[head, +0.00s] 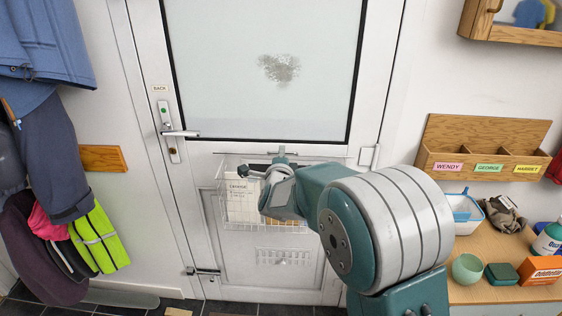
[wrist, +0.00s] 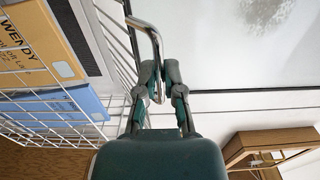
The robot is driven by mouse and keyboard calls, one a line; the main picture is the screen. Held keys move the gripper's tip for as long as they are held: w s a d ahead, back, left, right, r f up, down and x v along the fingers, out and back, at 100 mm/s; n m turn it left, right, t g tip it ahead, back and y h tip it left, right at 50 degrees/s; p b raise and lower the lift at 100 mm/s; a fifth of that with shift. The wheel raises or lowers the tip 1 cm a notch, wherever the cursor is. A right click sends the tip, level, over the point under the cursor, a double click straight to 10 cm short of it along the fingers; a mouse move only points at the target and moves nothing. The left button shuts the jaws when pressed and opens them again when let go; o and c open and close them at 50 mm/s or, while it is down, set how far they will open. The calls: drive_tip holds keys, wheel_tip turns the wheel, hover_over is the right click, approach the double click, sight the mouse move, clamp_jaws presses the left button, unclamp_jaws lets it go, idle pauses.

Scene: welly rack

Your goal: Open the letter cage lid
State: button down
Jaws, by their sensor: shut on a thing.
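The letter cage (head: 232,228) is a white wire basket on the lower half of the white door, with letters inside. In the wrist view its wire grid (wrist: 22,97) is at left, in front of a tan envelope marked WENDY (wrist: 45,45) and a blue one (wrist: 75,103). In the wrist view my gripper (wrist: 160,75) is shut on a bent chrome bar (wrist: 150,32), which looks like the lid's handle. My arm covers part of the cage top, and I cannot tell the lid's angle.
The door has a lever handle (head: 180,133) left of the cage and a frosted pane (head: 230,80) above. Coats (head: 45,130) hang at left. At right, a wooden letter rack (head: 485,140) hangs above a cluttered wooden top (head: 485,293).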

sight(284, 107)
drive_tip(key=shift+w+d+r, duration=0.15)
drive_tip(key=shift+w+r, duration=1.35)
drive_tip(key=shift+r, duration=0.1)
drive_tip(key=shift+w+d+r, duration=0.1)
drive_tip(key=shift+w+r, duration=0.35)
drive_tip(key=shift+w, duration=0.3)
drive_tip(key=shift+w+r, duration=0.45)
drive_tip(key=shift+w, duration=0.3)
drive_tip(key=shift+w+r, duration=0.3)
drive_tip(key=shift+w, duration=0.5)
drive_tip(key=shift+w+r, duration=0.3)
drive_tip(key=shift+w, duration=0.5)
drive_tip(key=shift+w+r, duration=0.2)
drive_tip(key=shift+w, duration=0.5)
drive_tip(key=shift+w+r, duration=0.15)
drive_tip(key=shift+w, duration=0.5)
drive_tip(key=c, duration=0.8)
unclamp_jaws()
drive_tip(key=shift+o, duration=0.2)
drive_tip(key=shift+s, duration=0.1)
